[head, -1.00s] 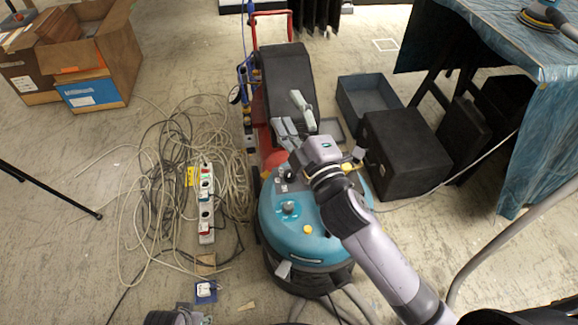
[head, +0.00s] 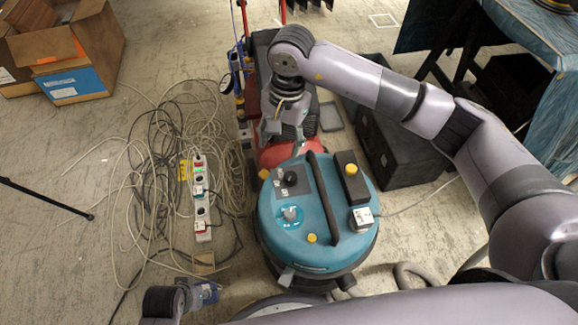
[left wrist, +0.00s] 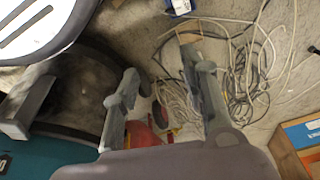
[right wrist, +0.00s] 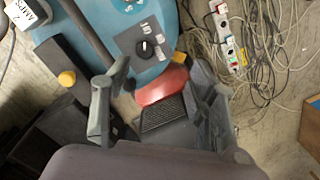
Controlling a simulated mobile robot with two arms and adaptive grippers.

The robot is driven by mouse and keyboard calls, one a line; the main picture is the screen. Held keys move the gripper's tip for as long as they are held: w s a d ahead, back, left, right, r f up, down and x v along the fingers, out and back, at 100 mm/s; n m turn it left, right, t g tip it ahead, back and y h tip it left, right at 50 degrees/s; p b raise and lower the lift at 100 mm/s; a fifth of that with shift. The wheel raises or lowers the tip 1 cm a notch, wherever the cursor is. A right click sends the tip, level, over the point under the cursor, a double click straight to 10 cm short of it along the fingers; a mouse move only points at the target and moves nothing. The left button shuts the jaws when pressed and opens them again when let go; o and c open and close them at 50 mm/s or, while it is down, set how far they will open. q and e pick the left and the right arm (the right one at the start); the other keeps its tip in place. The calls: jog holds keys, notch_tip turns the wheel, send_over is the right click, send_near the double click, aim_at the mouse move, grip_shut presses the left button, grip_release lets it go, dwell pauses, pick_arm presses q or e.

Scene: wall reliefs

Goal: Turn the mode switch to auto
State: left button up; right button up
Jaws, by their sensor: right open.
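The mode switch looks to be the black knob (head: 290,178) on a dark plate on the teal vacuum's lid (head: 327,233). In the right wrist view the knob (right wrist: 145,48) has a pale pointer mark and small white labels around it, too small to read surely. My right gripper (head: 284,138) hangs beyond the lid's far edge, pointing down, apart from the knob. Its fingers (right wrist: 156,72) are spread and empty. My left gripper shows partly at the bottom left (head: 184,299); in the left wrist view its fingers (left wrist: 160,92) are apart with nothing between them.
A teal dial (head: 291,214), yellow buttons, a black handle (head: 326,200) and a black block (head: 351,177) share the lid. Tangled cables and a power strip (head: 201,205) lie left. A black box (head: 400,150) stands right, a cardboard box (head: 75,60) at upper left.

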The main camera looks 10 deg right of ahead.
aim_at(291, 176)
jog(key=shift+h, duration=0.6)
jog(key=f, duration=0.5)
jog(key=d+f+b, duration=0.1)
jog(key=f, duration=0.4)
jog(key=w+d+f+b, duration=0.1)
jog(key=f, duration=0.4)
jog(key=shift+d+f, duration=0.2)
jog(key=shift+d, duration=0.05)
pick_arm(q)
jog(key=w+v, duration=0.1)
jog(key=v, duration=0.6)
jog(key=shift+w+r, duration=0.45)
jog(key=shift+w, duration=0.15)
pick_arm(e)
jog(key=shift+f, duration=0.75)
jog(key=shift+c, duration=0.2)
jog(key=c, duration=1.1)
